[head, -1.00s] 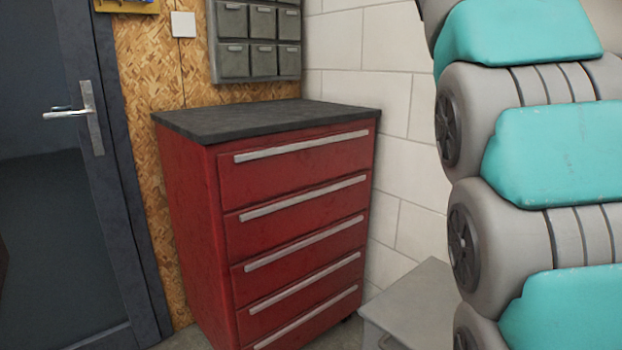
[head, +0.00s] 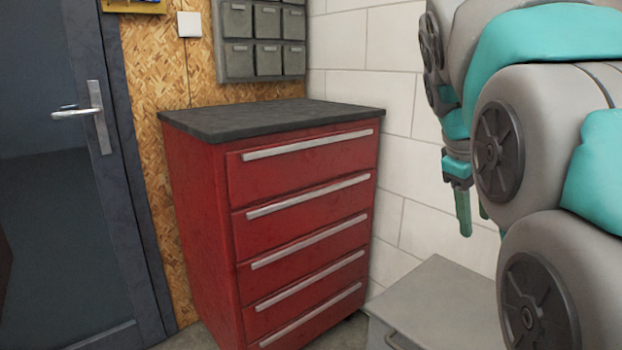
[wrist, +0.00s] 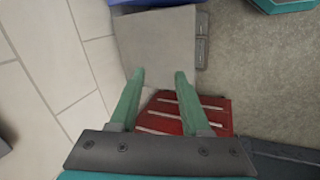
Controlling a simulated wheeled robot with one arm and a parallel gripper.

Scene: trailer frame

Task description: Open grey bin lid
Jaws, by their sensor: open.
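The grey bin (head: 440,300) stands at the lower right of the head view, beside the red cabinet and against the white wall. Its flat lid is down, and part of a handle shows at its front. In the wrist view the lid of the grey bin (wrist: 158,45) lies beyond my fingertips, with the handle on its right side. My gripper (head: 470,218) points down above the bin in the head view. In the wrist view its green fingers (wrist: 159,75) are apart with nothing between them. My arm hides the bin's right part in the head view.
A red drawer cabinet (head: 300,215) with a dark top stands left of the bin. A grey door (head: 60,190) is at the far left. Small grey wall bins (head: 262,42) hang above the cabinet. A blue object (wrist: 150,2) borders the bin's far side in the wrist view.

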